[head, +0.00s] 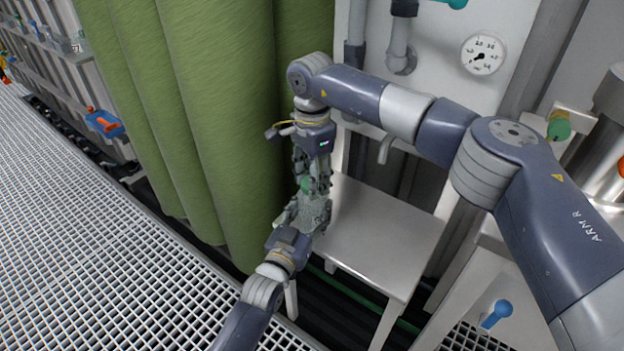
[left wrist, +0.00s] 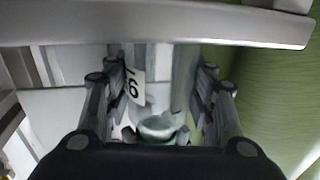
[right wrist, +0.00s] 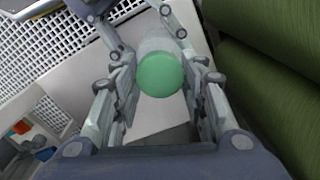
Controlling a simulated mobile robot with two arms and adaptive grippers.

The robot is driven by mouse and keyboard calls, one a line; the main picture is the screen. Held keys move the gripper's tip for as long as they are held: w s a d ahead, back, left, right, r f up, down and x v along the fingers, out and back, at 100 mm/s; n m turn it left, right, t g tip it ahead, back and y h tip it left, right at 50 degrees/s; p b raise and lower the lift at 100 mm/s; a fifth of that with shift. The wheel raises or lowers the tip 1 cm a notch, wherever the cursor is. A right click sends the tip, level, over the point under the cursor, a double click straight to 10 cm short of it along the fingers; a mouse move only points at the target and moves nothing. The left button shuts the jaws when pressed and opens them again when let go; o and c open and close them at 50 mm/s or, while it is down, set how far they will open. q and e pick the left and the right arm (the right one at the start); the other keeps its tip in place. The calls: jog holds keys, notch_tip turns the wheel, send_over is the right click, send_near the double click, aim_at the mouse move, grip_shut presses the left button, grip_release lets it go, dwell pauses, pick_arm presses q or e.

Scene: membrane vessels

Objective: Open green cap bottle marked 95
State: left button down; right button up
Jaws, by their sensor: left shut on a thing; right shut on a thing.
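The bottle is clear and pale, with a round green cap (head: 306,184), and it is held above the white table between my two grippers. My left gripper (head: 306,208) comes from below and is shut on the bottle's body (left wrist: 160,95). A white label (left wrist: 135,87) on it shows one digit like a 6 or 9; the rest is hidden. My right gripper (head: 312,176) reaches down from above and is shut on the green cap (right wrist: 160,74), which sits between its fingers. Whether the cap is still seated on the bottle cannot be told clearly.
A white table (head: 375,235) lies below and right of the grippers, its top clear. A gauge (head: 482,55) and pipes are on the back panel. A shelf rail with small bottles (head: 60,42) is at far left.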

jog(key=shift+r, duration=0.8)
jog(key=shift+r, duration=2)
pick_arm(q)
jog(key=c, duration=0.6)
grip_release()
